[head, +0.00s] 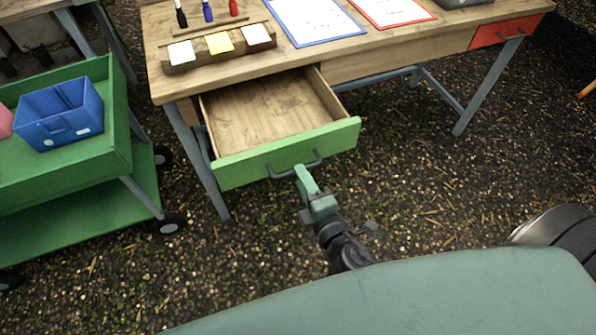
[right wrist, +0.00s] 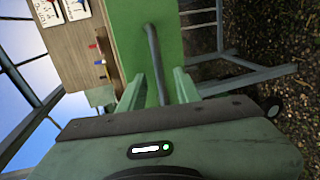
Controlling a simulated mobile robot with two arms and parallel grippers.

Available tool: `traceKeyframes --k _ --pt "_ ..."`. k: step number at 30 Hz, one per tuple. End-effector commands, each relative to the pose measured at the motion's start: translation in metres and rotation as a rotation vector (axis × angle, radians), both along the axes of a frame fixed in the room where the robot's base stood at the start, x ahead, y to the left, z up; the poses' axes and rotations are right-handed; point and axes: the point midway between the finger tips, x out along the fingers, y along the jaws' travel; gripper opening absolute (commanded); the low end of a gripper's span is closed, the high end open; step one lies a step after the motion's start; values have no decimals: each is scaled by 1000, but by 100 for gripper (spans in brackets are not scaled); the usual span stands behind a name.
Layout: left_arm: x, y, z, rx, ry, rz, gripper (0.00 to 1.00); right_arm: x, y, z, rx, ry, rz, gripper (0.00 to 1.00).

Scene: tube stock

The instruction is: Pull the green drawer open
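The green drawer (head: 290,152) stands pulled out from the left side of the wooden desk, and its bare wooden inside (head: 265,108) shows empty. Its dark bar handle (head: 294,169) is on the green front. My right gripper (head: 302,174) is at the handle, reaching it from the front. In the right wrist view the two green fingers (right wrist: 160,84) stand apart on either side of the handle (right wrist: 154,62), with gaps showing between them and the bar. The green front (right wrist: 130,25) fills the space beyond. My left gripper is not in view.
The desk top (head: 390,52) holds markers, a block with sticky notes (head: 220,46) and clipboards (head: 312,20). A red drawer (head: 505,30) is shut at right. A green cart (head: 118,150) with a blue bin (head: 60,115) stands close at left. The gravel in front is clear.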

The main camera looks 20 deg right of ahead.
Motion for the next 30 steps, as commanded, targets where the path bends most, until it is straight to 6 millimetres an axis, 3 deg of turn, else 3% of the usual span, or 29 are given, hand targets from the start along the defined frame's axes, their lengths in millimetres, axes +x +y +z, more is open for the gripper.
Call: traceKeyframes --k 3,9,26,30 --pt "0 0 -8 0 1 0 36 -20 -1 1 1 2 -2 33" --pt "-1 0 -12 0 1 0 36 -36 -1 7 1 1 -1 33" --pt "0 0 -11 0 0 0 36 -38 -1 8 0 0 0 33" --pt "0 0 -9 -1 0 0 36 -38 -1 -12 25 41 -3 33"
